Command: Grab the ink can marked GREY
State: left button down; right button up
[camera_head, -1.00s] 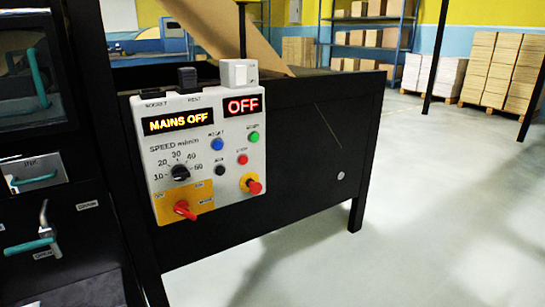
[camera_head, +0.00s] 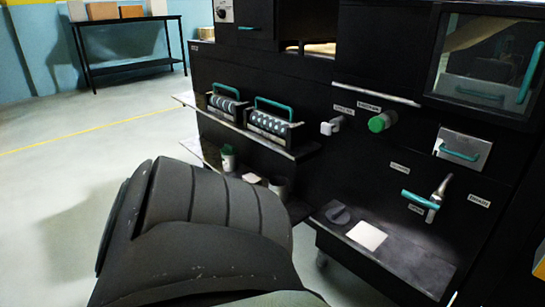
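Two small cans stand on the low shelf (camera_head: 212,152) of the black machine. One can (camera_head: 228,160) has a green top and a pale body. The other can (camera_head: 279,186) looks greyish and is partly hidden by my arm. I cannot read a marking on either, so I cannot tell which is GREY. A large dark ribbed part of my own arm fills the lower left middle. Neither of my grippers is in view.
Above the cans, a ledge holds two roller units (camera_head: 272,122) with teal handles. To the right are a green knob (camera_head: 379,122), a teal-handled lever (camera_head: 420,200) and a lower ledge with a white square (camera_head: 367,235). Floor at left is open, with a table (camera_head: 130,66) behind.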

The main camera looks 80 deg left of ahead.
aim_at(278, 184)
jog(key=u, duration=2.35)
jog(key=i+j, duration=0.25)
jog(key=j, duration=0.2)
jog(key=i+j+z, duration=0.25)
jog(key=j+z, duration=0.45)
jog(key=j, duration=0.15)
jog(key=i, duration=0.05)
